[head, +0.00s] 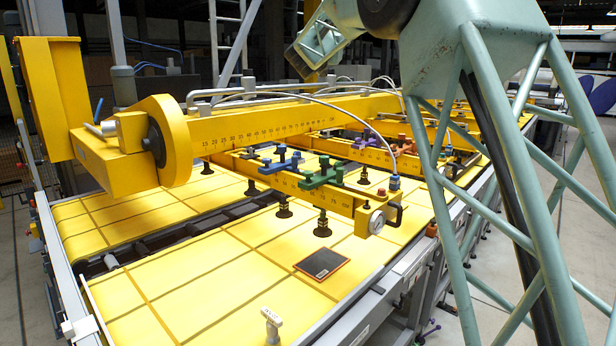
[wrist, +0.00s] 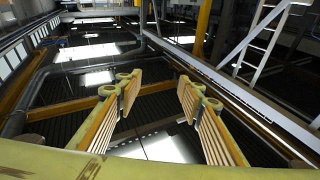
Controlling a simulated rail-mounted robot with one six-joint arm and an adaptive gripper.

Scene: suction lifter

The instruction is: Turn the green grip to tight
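The green grip (head: 321,174) is a knobbed clamp on the yellow cross beam of the suction lifter, in the middle of the head view. Its setting cannot be read at this size. The beam carries a printed number scale, and black suction cups hang below it. My gripper (wrist: 160,92) shows in the wrist view with its two ribbed fingers spread apart and nothing between them. It points away from the lifter's grips; the green grip is not in the wrist view. In the head view the fingers cannot be made out.
A blue grip (head: 281,160) sits left of the green one, and a purple grip (head: 366,139) sits behind. A thick yellow main beam (head: 262,121) runs above the cross beams. A dark square plate (head: 322,263) lies on the yellow table surface (head: 200,290). A white ladder (wrist: 262,32) stands in the background.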

